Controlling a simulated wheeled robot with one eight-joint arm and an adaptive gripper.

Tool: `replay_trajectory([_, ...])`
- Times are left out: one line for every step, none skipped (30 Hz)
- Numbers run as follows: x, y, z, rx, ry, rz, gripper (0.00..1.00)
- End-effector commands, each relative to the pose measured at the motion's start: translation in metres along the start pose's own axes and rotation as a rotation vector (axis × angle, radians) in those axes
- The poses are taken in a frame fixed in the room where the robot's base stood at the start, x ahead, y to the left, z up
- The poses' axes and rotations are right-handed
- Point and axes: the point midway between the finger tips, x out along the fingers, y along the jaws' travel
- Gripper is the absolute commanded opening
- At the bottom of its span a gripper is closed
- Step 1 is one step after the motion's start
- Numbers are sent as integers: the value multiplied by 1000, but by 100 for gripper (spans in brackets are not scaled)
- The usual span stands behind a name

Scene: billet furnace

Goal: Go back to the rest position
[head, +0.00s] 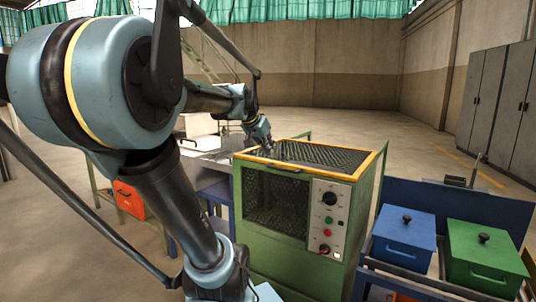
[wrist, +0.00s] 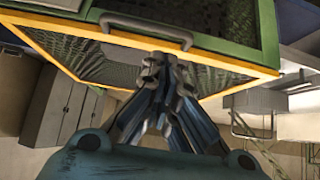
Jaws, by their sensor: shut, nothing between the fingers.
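My gripper (head: 268,148) is shut and empty. In the head view it hangs at the left part of the furnace's top edge, and I cannot tell whether it touches. The furnace (head: 345,215) is a green box with an orange-rimmed mesh top, a mesh-covered front window and a control panel with dials and buttons. In the wrist view my gripper's fingertips (wrist: 160,66) overlap the furnace's orange rim (wrist: 222,66), close to a grey handle (wrist: 147,27).
A blue lidded box (head: 403,240) and a green lidded box (head: 485,258) stand right of the furnace. An orange box (head: 130,200) is on the left. Grey cabinets (head: 497,105) line the right wall. The floor behind the furnace is open.

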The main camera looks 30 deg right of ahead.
Motion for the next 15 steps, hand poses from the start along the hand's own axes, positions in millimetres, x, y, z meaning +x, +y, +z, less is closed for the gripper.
replay_trajectory([-2, 0, 0, 0, 0, 0, 0])
replay_trajectory([-3, 0, 0, 1, 0, 1, 0])
replay_trajectory([-4, 0, 0, 1, 0, 1, 0])
replay_trajectory([-4, 0, -1, 1, 0, 1, 0])
replay_trajectory([-4, 1, -1, 1, 0, 2, 0])
replay_trajectory([-4, 1, -1, 2, 1, 2, 0])
replay_trajectory([-4, 1, -1, 1, 0, 2, 0])
replay_trajectory([-4, 1, 0, 0, -1, 1, 0])
replay_trajectory([-4, 0, 3, -5, -4, -2, 0])
replay_trajectory([-4, -2, 6, -13, -9, -5, 0])
replay_trajectory([-4, -4, 12, -24, -15, -10, 0])
replay_trajectory([-5, -8, 21, -43, -27, -20, 0])
replay_trajectory([-6, -12, 30, -61, -38, -30, 0])
replay_trajectory([-7, -16, 41, -83, -52, -42, 0])
replay_trajectory([-8, -22, 57, -118, -72, -59, 0])
